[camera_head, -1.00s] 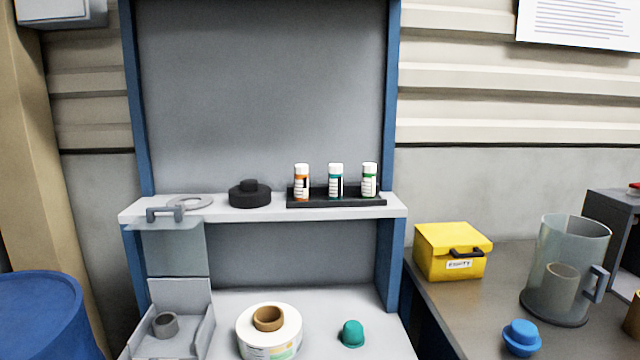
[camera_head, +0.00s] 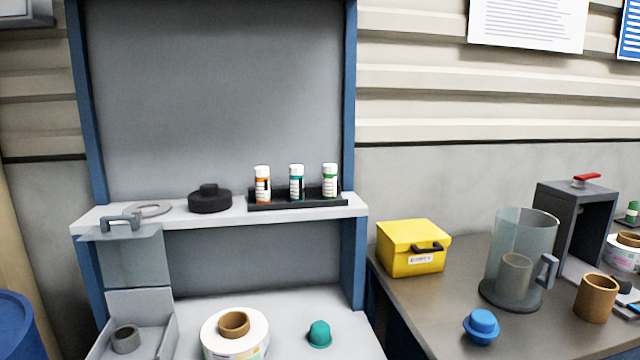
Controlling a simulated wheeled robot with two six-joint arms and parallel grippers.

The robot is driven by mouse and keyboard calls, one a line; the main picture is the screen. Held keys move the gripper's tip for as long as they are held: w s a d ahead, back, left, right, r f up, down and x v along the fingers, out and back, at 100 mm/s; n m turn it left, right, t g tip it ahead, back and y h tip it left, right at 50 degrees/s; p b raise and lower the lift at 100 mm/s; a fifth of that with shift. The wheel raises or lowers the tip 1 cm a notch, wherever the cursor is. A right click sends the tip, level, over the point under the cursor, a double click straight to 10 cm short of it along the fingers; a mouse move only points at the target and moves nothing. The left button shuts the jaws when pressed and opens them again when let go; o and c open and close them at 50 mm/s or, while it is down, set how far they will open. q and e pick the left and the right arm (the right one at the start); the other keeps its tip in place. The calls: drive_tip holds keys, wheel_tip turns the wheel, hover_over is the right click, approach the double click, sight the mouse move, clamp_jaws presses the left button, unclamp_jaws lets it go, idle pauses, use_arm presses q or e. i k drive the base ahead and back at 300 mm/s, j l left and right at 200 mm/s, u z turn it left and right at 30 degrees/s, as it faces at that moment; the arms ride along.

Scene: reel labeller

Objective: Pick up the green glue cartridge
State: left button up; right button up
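The green glue cartridge (camera_head: 330,181) stands upright at the right end of a black rack (camera_head: 297,203) on the white shelf. It has a white cap and a white label with a green band. A teal cartridge (camera_head: 297,183) and an orange cartridge (camera_head: 262,185) stand to its left in the same rack. Neither of my grippers shows in the head view.
The shelf (camera_head: 228,217) also bears a black knobbed disc (camera_head: 210,200) and a grey ring (camera_head: 150,209). Below are a label reel (camera_head: 250,329) and a teal dome (camera_head: 319,334). On the right bench stand a yellow box (camera_head: 413,249) and a clear jug (camera_head: 525,240).

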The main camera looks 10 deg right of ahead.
sight(329, 187)
drive_tip(key=i+j, duration=0.2)
drive_tip(key=j, duration=0.2)
drive_tip(key=i+j, duration=0.2)
drive_tip(key=j, duration=0.2)
drive_tip(key=i+j, duration=0.25)
drive_tip(key=j, duration=0.2)
drive_tip(key=i+j, duration=0.2)
drive_tip(key=j, duration=0.2)
drive_tip(key=i+j, duration=0.2)
drive_tip(key=j, duration=0.2)
